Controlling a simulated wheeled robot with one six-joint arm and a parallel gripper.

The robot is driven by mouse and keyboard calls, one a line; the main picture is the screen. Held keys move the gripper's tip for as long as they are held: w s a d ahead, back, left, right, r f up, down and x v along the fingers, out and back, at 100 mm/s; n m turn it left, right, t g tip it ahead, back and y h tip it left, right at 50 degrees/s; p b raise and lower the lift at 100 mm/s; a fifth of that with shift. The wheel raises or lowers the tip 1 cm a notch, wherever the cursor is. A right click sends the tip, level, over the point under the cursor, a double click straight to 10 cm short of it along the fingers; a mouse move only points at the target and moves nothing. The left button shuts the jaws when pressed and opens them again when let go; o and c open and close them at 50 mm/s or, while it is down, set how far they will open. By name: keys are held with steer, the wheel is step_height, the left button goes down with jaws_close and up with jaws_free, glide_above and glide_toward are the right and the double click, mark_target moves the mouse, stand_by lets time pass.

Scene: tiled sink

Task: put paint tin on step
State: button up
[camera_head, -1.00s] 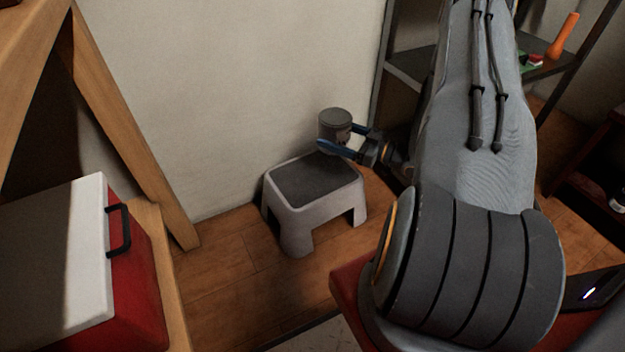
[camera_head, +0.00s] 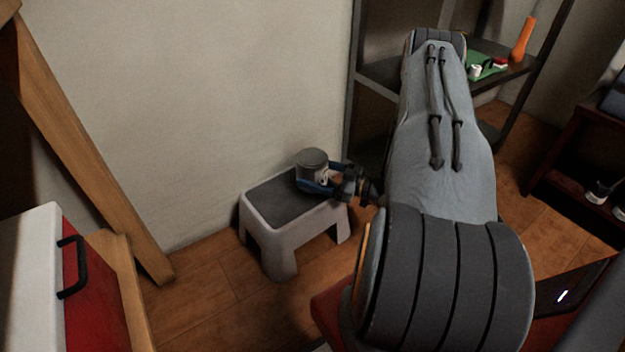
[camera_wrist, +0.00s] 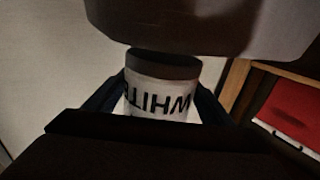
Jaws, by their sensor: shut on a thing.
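The paint tin (camera_head: 312,163) is a small grey cylinder with a darker lid, upright at the right rear part of the step's top. The step (camera_head: 272,215) is a light grey stool with a dark top pad. My gripper (camera_head: 316,186) reaches in from the right and is shut on the tin. I cannot tell whether the tin's base touches the pad. In the wrist view the tin (camera_wrist: 162,98) shows a white label with dark letters between the fingers.
A plain wall (camera_head: 230,100) stands close behind the step. A dark shelf (camera_head: 385,75) with small items is at the back right. A red and white box (camera_head: 95,300) and a wooden frame (camera_head: 95,150) are at the left. Wood floor (camera_head: 210,290) is clear before the step.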

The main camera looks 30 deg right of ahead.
steer(key=shift+f, duration=0.75)
steer(key=shift+f, duration=0.15)
steer(key=o, duration=1.9)
steer(key=shift+c, duration=0.2)
steer(key=p+v, duration=0.3)
steer(key=v, duration=0.9)
steer(key=shift+p, duration=0.3)
